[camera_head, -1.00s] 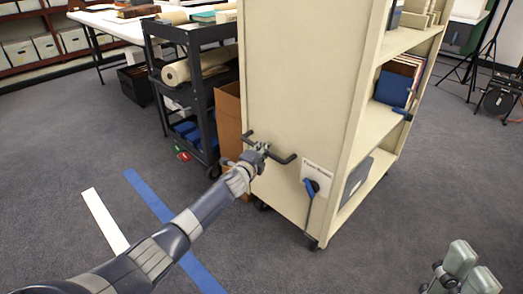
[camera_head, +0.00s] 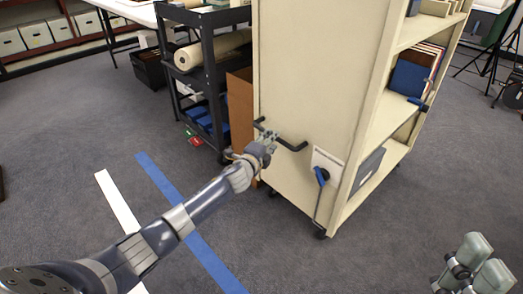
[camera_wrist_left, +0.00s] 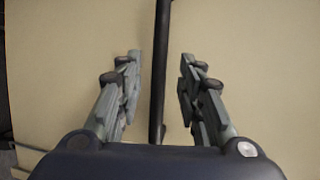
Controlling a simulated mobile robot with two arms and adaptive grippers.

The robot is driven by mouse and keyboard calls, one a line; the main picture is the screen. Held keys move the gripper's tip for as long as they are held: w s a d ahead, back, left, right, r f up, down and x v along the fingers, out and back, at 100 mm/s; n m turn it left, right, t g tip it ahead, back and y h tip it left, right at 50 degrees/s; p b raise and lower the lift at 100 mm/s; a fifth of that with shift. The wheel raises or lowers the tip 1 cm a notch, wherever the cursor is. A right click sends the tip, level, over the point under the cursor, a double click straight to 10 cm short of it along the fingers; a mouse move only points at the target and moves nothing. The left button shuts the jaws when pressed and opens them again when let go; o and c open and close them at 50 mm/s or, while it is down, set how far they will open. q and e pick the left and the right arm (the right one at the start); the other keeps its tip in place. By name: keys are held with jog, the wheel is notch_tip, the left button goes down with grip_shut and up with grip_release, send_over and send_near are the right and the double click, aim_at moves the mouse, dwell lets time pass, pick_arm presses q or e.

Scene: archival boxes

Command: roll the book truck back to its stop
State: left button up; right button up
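The cream book truck (camera_head: 300,75) stands upright on the carpet in the head view, its end panel facing me. A dark bar handle (camera_head: 291,146) is on that panel. My left gripper (camera_head: 266,143) is at the handle. In the left wrist view, the left gripper (camera_wrist_left: 160,90) has one finger on each side of the dark bar (camera_wrist_left: 161,60), with gaps on both sides. A blue lever (camera_head: 322,176) hangs by a white label on the panel. My right gripper (camera_head: 472,266) is open and empty at the lower right. No stop is clearly recognisable.
A blue tape strip (camera_head: 185,215) and a white strip (camera_head: 117,203) lie on the floor left of the truck. A black cart (camera_head: 209,75) with rolls and a brown cardboard box (camera_head: 240,115) stand close on the left.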

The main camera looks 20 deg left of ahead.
pick_arm(q)
jog(key=s+r, duration=0.1)
jog(key=s, duration=0.5)
jog(key=shift+s+r, duration=0.15)
jog(key=shift+s, duration=0.25)
jog(key=shift+d, duration=0.1)
